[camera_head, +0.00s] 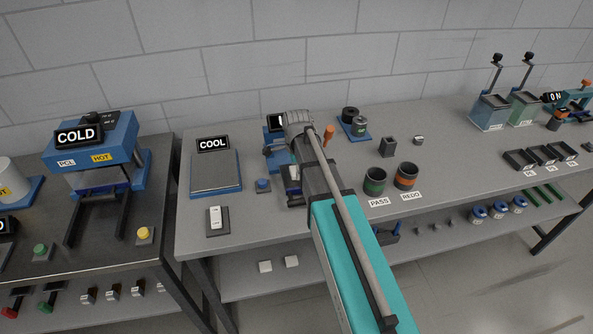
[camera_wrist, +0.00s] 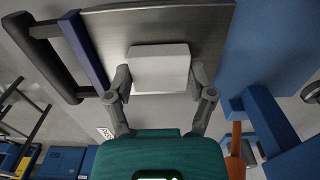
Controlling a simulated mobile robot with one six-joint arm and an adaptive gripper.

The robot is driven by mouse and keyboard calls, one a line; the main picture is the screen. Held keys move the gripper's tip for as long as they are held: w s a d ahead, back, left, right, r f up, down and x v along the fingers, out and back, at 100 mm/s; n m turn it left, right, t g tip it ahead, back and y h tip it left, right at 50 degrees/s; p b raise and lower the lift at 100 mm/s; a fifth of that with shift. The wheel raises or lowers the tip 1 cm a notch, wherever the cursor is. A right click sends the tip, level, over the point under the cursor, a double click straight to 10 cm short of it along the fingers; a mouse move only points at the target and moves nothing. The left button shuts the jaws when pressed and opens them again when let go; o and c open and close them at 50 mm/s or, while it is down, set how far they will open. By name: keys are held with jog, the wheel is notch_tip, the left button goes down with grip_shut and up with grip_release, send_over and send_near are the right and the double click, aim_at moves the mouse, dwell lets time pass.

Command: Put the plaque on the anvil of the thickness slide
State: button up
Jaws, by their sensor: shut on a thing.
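The plaque (camera_wrist: 160,68) is a pale, nearly square slab. In the wrist view my gripper (camera_wrist: 160,82) is shut on it, one finger at each side. In the head view my arm hides the plaque and the fingertips. A blue device with a partly hidden dark display, probably the thickness slide (camera_head: 272,151), stands behind and left of my wrist. Blue parts (camera_wrist: 271,122) fill the right of the wrist view, close to the gripper. I cannot make out the anvil. A smooth grey metal surface (camera_wrist: 115,38) lies behind the plaque; whether they touch is unclear.
An orange handle (camera_head: 328,135) stands just right of my wrist. The COOL plate (camera_head: 215,172) and a white piece on a dark block (camera_head: 214,217) are left. PASS (camera_head: 375,182) and REDO (camera_head: 405,177) cups stand right. A black handle (camera_wrist: 40,55) shows in the wrist view.

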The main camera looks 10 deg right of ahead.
jog(key=shift+f, duration=0.1)
jog(key=o, duration=1.1)
notch_tip(320, 180, up, 12)
jog(key=p, duration=1.2)
jog(key=shift+s, duration=0.1)
dwell(0.5)
